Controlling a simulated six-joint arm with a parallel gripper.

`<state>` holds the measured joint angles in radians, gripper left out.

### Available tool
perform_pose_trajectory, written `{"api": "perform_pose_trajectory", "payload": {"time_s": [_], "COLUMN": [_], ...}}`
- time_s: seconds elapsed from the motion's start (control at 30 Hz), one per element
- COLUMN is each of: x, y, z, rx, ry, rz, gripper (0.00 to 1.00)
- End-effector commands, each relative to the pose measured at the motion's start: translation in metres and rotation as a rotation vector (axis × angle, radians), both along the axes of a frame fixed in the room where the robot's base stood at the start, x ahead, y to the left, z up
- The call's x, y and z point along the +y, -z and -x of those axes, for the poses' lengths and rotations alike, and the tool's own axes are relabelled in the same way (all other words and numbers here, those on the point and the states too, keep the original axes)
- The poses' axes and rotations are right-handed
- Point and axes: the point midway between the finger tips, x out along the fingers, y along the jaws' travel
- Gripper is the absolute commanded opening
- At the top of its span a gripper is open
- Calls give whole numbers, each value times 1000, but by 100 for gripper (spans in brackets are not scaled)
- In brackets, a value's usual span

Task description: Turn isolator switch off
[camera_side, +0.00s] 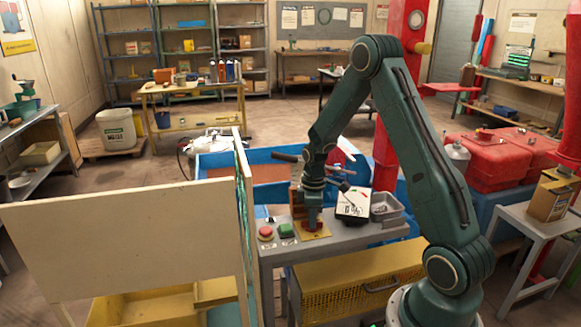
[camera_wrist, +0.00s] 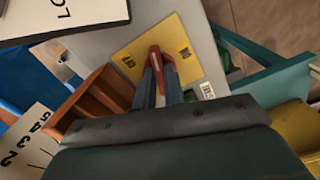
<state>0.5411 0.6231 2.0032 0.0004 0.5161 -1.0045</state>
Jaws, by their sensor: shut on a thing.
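The isolator switch has a red handle (camera_wrist: 157,54) on a yellow plate (camera_wrist: 190,68). The plate, with a dark label on either side of the handle, also shows on the grey bench in the side view (camera_side: 322,233). My gripper (camera_wrist: 162,76) points down at the plate and is shut on the red handle, one finger on each side of it. The handle's far end shows beyond the fingertips, upright in the wrist picture between the two labels. The rest of the handle is hidden by the fingers. My gripper also shows in the side view (camera_side: 313,222), where the handle is hidden.
A red button (camera_side: 265,232) and a green button (camera_side: 286,229) stand left of the plate. An orange-brown wooden rack (camera_wrist: 98,97) is close beside my gripper. A beige panel (camera_side: 120,235) stands left.

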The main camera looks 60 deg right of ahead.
Motion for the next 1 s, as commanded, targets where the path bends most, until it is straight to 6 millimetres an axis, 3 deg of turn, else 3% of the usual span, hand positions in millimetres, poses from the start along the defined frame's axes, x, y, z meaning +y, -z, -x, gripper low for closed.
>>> {"api": "perform_pose_trajectory", "payload": {"time_s": [0.4, 1.0], "x": [0, 0], "y": [-1, -2], "z": [-1, -1], "rx": [-4, -4], "ry": [-282, -341], "rz": [1, 1], "gripper": [0, 0]}}
